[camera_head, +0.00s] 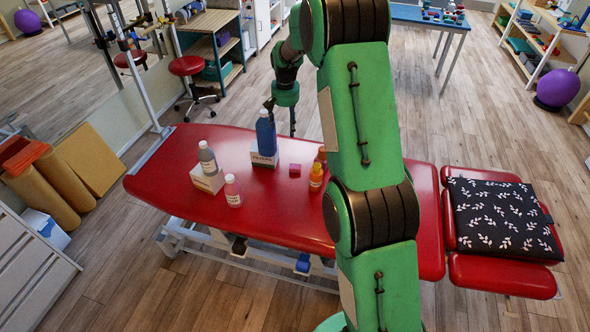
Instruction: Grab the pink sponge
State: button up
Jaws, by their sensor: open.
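The pink sponge (295,169) is a small magenta block lying on the red treatment table (180,165), right of the box that bears the blue bottle. My gripper (281,117) is at the table's far side, above and beyond the sponge, apart from it. Its dark fingers point down, one partly behind the blue bottle. It is open and nothing shows between the fingers. My green arm crosses the middle of the view and hides part of the table to the right of the sponge.
A blue bottle (265,134) stands on a white box (264,157) left of the sponge. An orange bottle (316,177) stands close right. A patterned cushion (503,217) lies at the right end.

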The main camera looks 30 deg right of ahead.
jog(key=w+d+f, duration=0.2)
jog(key=d+f, duration=0.1)
jog(key=f, duration=0.5)
jog(key=w+d+f+m+g, duration=0.1)
jog(key=d+f, duration=0.2)
jog(key=f, duration=0.5)
jog(key=shift+w+d, duration=0.25)
jog(key=shift+w, duration=0.15)
jog(key=shift+f, duration=0.2)
jog(key=b, duration=0.1)
send_over(295, 166)
jog(key=shift+w+d+f, duration=0.1)
jog(key=shift+f, duration=4.05)
jog(key=shift+f+b, duration=0.55)
jog(key=shift+f, duration=2.05)
jog(key=c, duration=1)
